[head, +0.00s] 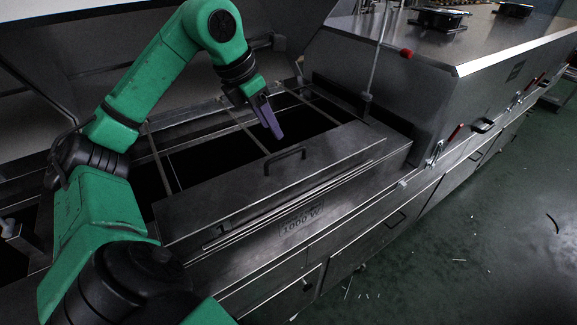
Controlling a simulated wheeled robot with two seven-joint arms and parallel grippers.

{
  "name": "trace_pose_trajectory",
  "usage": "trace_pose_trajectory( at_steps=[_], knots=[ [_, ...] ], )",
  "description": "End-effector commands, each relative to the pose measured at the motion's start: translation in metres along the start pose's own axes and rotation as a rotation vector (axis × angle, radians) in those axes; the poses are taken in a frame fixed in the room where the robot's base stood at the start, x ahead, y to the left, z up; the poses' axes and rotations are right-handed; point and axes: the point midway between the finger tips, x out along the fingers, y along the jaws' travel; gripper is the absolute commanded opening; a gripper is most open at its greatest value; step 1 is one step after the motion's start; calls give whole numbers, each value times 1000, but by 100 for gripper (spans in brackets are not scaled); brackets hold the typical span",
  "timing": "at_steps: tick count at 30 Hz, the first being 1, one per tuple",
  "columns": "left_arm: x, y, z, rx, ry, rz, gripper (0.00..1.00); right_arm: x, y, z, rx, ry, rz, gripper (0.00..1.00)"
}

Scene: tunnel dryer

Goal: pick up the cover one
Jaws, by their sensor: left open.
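A long dark metal cover (236,192) with a black bar handle (285,159) on top lies along the front of the dryer's opening. My left gripper (272,123), with purple fingers, is above and just behind the handle, apart from it. It is open and empty, pointing down and to the right. My right gripper is not in view.
Dark open bays with metal crossbars (164,158) lie behind the cover. A raised metal housing (440,85) stands to the right, with a red knob (406,53) near a thin upright rod. Green floor (480,230) with scattered debris is at the right.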

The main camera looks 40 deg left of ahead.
Motion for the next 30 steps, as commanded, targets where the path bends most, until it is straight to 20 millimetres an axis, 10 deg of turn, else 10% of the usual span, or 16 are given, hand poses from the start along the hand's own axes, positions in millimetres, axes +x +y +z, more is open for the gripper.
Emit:
trace_pose_trajectory(
  at_steps=[7,16,30],
  knots=[
    [54,-1,0,0,1,-4,51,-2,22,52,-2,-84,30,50],
    [101,-3,0,0,0,-7,51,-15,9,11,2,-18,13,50],
    [110,-2,-1,1,-1,-2,51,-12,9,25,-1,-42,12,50]
  ],
)
